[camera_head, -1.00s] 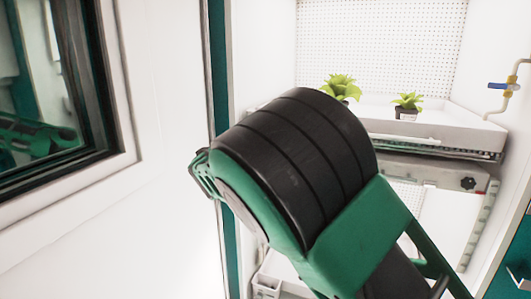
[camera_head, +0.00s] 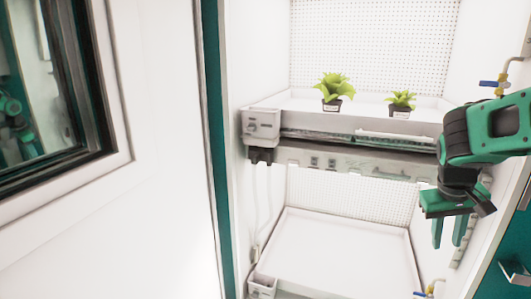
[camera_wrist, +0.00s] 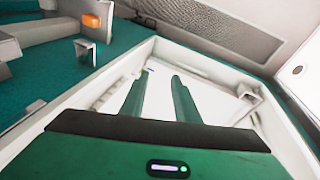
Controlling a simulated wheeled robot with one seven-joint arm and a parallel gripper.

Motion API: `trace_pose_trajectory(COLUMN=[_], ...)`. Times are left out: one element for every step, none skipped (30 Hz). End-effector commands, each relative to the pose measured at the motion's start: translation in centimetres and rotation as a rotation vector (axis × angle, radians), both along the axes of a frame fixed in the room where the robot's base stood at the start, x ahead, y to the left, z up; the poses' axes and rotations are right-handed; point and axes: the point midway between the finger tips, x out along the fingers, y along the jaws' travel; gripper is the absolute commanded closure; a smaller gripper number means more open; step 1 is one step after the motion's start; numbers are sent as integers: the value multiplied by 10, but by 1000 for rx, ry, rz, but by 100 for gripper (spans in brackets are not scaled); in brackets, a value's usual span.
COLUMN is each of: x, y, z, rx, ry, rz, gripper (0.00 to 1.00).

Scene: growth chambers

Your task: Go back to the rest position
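My gripper (camera_head: 448,243) hangs with its fingers down at the right of the head view, in front of the right side of the shelving. Its two green fingers stand apart with nothing between them. In the wrist view the gripper (camera_wrist: 162,78) also shows both fingers apart and empty, over a pale tray-like surface. My forearm comes in from the right edge of the head view.
Two potted plants, a left one (camera_head: 334,91) and a right one (camera_head: 401,102), stand on the upper white tray (camera_head: 290,102). The lower tray (camera_head: 330,255) is empty. A pipe with a blue valve handle (camera_head: 494,84) is on the right wall. A white panel with a window (camera_head: 55,80) is at left.

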Motion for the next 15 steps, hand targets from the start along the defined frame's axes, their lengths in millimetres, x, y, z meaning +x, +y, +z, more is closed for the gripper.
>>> trace_pose_trajectory(x=[-25, -39, -57, -70, -83, -101, -113, -126, -142, -153, -163, -175, -184, -191, -200], y=[-5, -6, -6, -6, -5, -3, -2, 1, 4, 7, 9, 13, 16, 19, 22], z=[-1, -2, -4, -5, -6, -8, -9, -10, -12, -13, -14, -16, -17, -19, -20], rx=[40, 61, 90, 110, 131, 156, 174, 192, 213, 228, 241, 256, 266, 275, 285], ry=[5, 9, 17, 21, 25, 32, 35, 41, 45, 49, 53, 58, 62, 65, 69], rz=[-47, -70, -103, -125, -149, -180, -204, -224, -254, -273, -291, -313, -329, -345, -358], gripper=[72, 72, 72, 72, 72, 72, 72, 72, 72, 72, 72, 72, 72, 72, 72])
